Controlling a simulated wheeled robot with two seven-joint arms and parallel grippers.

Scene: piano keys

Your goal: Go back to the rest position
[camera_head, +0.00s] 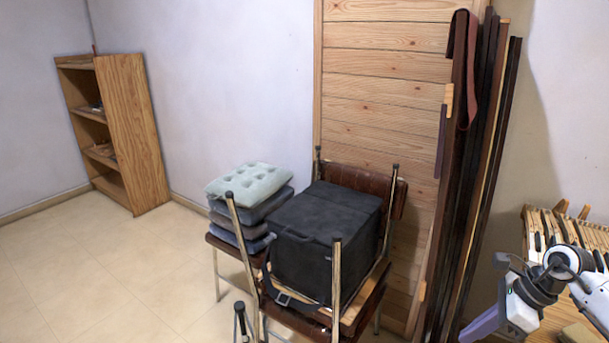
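The piano keys (545,228) show at the right edge, an exposed row of light wooden keys with dark ones between them. My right arm comes in from the right in front of them. My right gripper (484,324), with a purple finger, points down and left at the lower right. I see nothing held in it, but I cannot tell how far its fingers are apart. The arm hides part of the keys. My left gripper is not in view.
A black bag (325,240) sits on stacked chairs (370,305) in the middle. Cushions (248,190) are piled beside it. Long dark boards (478,150) lean against a wooden door (385,70). A wooden shelf (133,130) stands far left. The tiled floor (90,270) at left is clear.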

